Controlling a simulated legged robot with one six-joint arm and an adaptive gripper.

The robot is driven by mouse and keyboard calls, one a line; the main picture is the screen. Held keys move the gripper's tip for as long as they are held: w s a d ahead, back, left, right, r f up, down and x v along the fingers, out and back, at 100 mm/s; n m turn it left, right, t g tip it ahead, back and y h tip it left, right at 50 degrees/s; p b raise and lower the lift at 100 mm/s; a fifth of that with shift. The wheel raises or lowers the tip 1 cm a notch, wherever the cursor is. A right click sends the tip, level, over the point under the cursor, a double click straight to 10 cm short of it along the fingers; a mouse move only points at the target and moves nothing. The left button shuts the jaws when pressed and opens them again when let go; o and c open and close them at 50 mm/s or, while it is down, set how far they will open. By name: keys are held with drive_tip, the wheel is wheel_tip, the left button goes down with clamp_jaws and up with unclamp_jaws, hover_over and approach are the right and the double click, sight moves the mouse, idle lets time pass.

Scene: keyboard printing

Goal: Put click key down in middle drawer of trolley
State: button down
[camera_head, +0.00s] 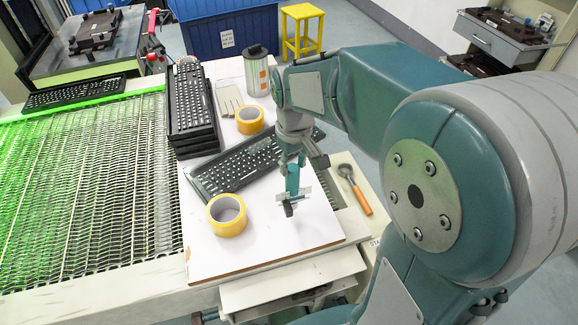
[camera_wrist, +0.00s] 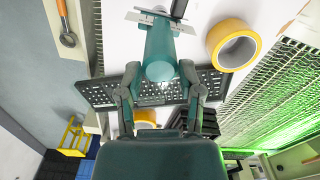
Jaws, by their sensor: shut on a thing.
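The click key appears to be the teal-handled tool (camera_head: 292,181) with a flat metal plate and a dark tip at its lower end. My gripper (camera_head: 296,158) is shut on its handle and holds it upright above the white board (camera_head: 305,228). The tool also shows in the wrist view (camera_wrist: 160,48), between my gripper's fingers (camera_wrist: 161,92). A pale drawer (camera_head: 295,284) stands partly out below the board's front edge; its inside is mostly hidden. Which drawer is the trolley's middle one I cannot tell.
On the board are a keyboard (camera_head: 225,170), a near tape roll (camera_head: 227,215) and a far tape roll (camera_head: 250,120). Stacked keyboards (camera_head: 191,105) stand left, beside a green-lit mesh conveyor (camera_head: 80,190). An orange-handled tool (camera_head: 354,189) lies right. A grey drawer unit (camera_head: 505,42) stands at back right.

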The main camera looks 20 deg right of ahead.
sight(292, 188)
drive_tip(key=shift+w+f, duration=0.25)
drive_tip(key=shift+f, duration=0.05)
drive_tip(key=shift+w+f, duration=0.15)
drive_tip(key=shift+f, duration=0.75)
drive_tip(key=shift+w+f, duration=0.1)
drive_tip(key=shift+f, duration=0.75)
drive_tip(key=shift+c, duration=1.3)
unclamp_jaws()
drive_tip(key=shift+f, duration=0.15)
